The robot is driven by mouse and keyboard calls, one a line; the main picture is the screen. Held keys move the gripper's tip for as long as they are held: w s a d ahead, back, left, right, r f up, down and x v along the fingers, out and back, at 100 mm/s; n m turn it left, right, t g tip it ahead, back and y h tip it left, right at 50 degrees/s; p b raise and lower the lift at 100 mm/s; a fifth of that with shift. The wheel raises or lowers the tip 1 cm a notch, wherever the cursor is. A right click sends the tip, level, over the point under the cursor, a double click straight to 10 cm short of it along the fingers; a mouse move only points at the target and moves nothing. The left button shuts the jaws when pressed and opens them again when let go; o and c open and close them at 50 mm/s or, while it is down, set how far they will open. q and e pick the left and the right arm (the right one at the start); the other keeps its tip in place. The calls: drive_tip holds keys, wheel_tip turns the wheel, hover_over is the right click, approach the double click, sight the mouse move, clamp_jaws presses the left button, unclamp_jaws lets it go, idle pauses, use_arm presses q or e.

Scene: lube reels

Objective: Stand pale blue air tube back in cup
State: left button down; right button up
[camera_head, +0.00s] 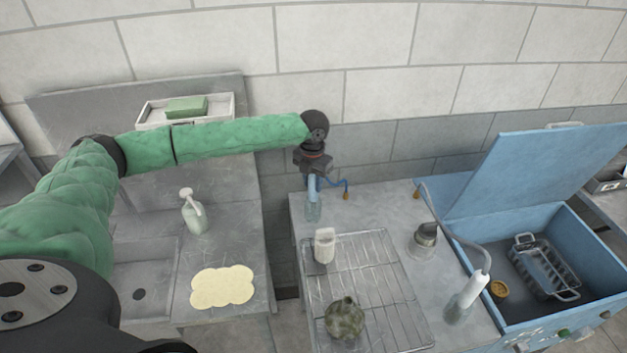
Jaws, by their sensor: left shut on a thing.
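My left gripper (312,172) points down over the back left corner of the right-hand metal counter. A small clear bluish cup (313,211) stands directly below the gripper. The tube's lower end is at or inside the cup's mouth; I cannot tell how deep. The jaws hide part of the tube. My right gripper is not in view.
A wire rack (385,290) holds a white container (325,245) and a dark green round pot (345,318). A grey-lidded jar (424,240) and a bottle with a grey tube (466,298) stand right. A blue open-lidded chest (520,320) is beyond. Left counter holds a spray bottle (193,212).

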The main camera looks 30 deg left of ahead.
use_arm(q)
drive_tip(key=shift+w+a+f, duration=0.1)
drive_tip(key=shift+a+f, duration=0.05)
drive_tip(key=shift+f, duration=0.2)
drive_tip(key=c, duration=1)
unclamp_jaws()
drive_tip(key=shift+r, duration=0.1)
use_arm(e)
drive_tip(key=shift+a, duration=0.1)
